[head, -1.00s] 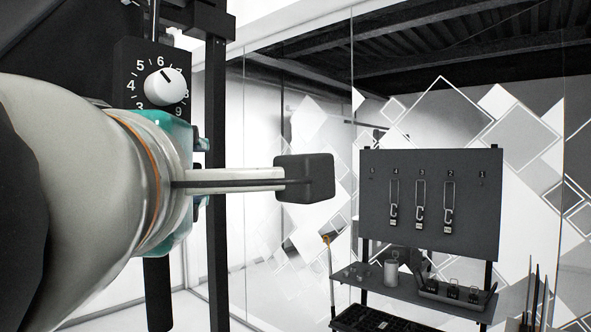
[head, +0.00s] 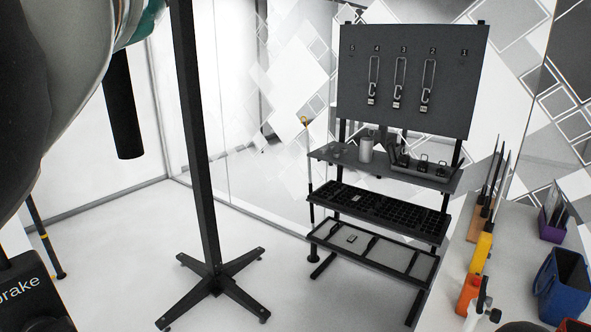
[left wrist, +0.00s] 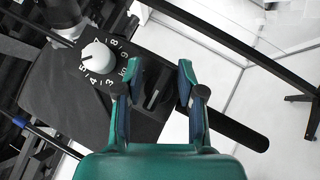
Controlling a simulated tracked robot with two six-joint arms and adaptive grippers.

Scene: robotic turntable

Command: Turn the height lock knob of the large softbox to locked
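In the left wrist view, my left gripper (left wrist: 160,76) has its two teal fingers spread apart. Between them, on a dark panel (left wrist: 52,88), is a dark, round-looking part with a pale bar mark (left wrist: 152,98); I cannot tell for sure whether it is the height lock knob, or whether the fingers touch it. A white dial (left wrist: 97,56) with numbers around it is on the same panel, left of the fingers. In the head view only a teal piece of my left gripper's body shows at the top left; its fingers are out of frame. My right gripper is in neither view. The softbox cannot be made out.
A black stand post (head: 197,150) with a cross-shaped foot stands on the pale floor. A black bar (head: 122,105) hangs left of it. A shelf rack with a hook board (head: 410,115) stands behind. At right are colored bins (head: 563,285). A "brake" label (head: 25,290) shows lower left.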

